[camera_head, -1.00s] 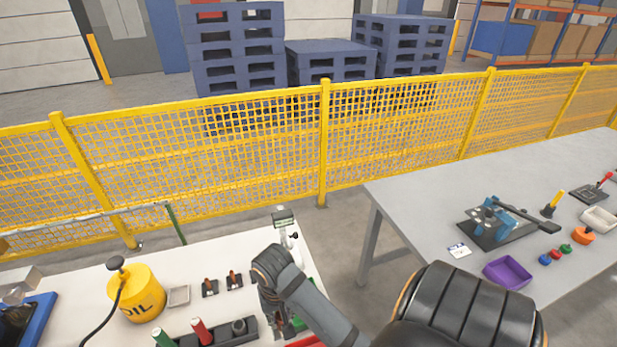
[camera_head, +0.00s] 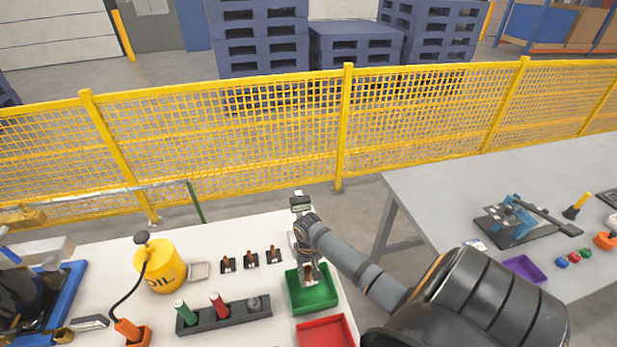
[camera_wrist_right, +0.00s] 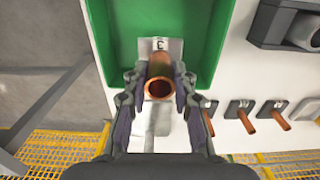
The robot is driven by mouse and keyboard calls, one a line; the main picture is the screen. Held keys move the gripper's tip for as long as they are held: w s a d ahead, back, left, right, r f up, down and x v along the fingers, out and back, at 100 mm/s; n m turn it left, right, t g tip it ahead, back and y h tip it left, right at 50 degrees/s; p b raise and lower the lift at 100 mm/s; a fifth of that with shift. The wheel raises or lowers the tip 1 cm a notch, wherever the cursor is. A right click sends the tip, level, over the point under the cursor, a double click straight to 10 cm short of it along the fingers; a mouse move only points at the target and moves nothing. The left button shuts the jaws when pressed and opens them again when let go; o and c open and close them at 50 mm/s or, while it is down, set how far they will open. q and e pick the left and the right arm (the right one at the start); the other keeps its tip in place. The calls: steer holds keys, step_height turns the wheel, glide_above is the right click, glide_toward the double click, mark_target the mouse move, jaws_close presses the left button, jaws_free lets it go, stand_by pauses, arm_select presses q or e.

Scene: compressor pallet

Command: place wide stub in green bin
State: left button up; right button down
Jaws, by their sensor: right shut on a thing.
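My right gripper (camera_head: 308,272) is over the green bin (camera_head: 325,301) at the front right of the white table. In the right wrist view the gripper (camera_wrist_right: 159,92) is shut on a copper-coloured, open-ended tube, the wide stub (camera_wrist_right: 160,72), with one finger on each side. The stub overlaps the green bin (camera_wrist_right: 220,38) in that view; I cannot tell its exact height above the floor of the bin. A pale plate marked 3 (camera_wrist_right: 160,44) shows behind the stub. My left gripper is not in view.
A red bin (camera_head: 327,331) stands just in front of the green one. Several small copper stubs on dark holders (camera_head: 251,260), a dark rack (camera_head: 225,317) and a yellow oil can (camera_head: 162,268) are to the left. A yellow mesh fence (camera_head: 240,140) runs behind.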

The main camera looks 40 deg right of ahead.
mark_target(308, 275)
steer(key=shift+f, duration=1.7)
steer(key=c, duration=1.1)
jaws_free()
steer(key=shift+f, duration=0.1)
step_height(308, 275, up, 12)
steer(key=shift+r, duration=0.15)
